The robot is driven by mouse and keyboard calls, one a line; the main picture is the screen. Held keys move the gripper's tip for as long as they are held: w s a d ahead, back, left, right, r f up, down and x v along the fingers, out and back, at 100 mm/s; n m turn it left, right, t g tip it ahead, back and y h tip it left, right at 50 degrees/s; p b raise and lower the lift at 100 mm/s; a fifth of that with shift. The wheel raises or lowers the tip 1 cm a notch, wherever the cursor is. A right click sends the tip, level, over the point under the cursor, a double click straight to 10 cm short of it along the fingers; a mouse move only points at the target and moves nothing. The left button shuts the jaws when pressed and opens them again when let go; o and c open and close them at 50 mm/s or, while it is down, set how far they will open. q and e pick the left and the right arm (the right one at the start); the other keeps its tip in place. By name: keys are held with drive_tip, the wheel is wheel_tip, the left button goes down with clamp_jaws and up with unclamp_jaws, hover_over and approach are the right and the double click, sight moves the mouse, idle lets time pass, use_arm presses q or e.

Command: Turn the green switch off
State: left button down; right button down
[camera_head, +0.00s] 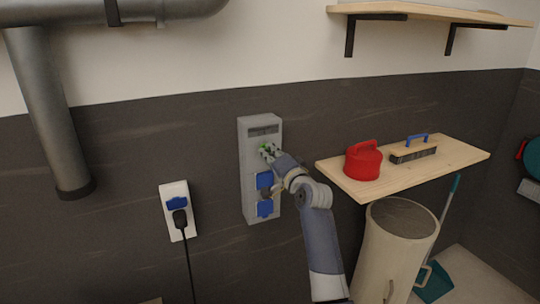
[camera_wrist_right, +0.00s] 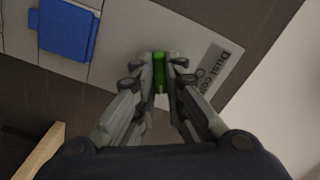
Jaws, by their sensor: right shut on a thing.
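The green switch (camera_head: 264,149) sits on the upper part of a grey wall box (camera_head: 250,206), below a dark label. In the right wrist view the switch (camera_wrist_right: 159,72) stands between my fingertips, near the "Dust con..." label (camera_wrist_right: 212,70). My right gripper (camera_head: 268,150) reaches the box from the lower right. In the wrist view the right gripper (camera_wrist_right: 160,82) is shut on the green switch, one finger on each side. The fingers hide part of the switch, and I cannot tell its on or off position. My left gripper is not in view.
Blue socket covers (camera_head: 264,180) sit below the switch. A white wall socket (camera_head: 172,191) with a black plug is at left.

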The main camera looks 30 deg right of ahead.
drive_tip(key=n+p, duration=0.1)
drive_tip(key=n, duration=1.1)
drive_tip(key=shift+f, duration=0.1)
drive_tip(key=shift+n, duration=0.4)
drive_tip(key=c, duration=1.7)
unclamp_jaws()
drive_tip(key=shift+o, duration=0.2)
drive_tip(key=s, duration=1.2)
drive_tip(key=shift+a, duration=0.35)
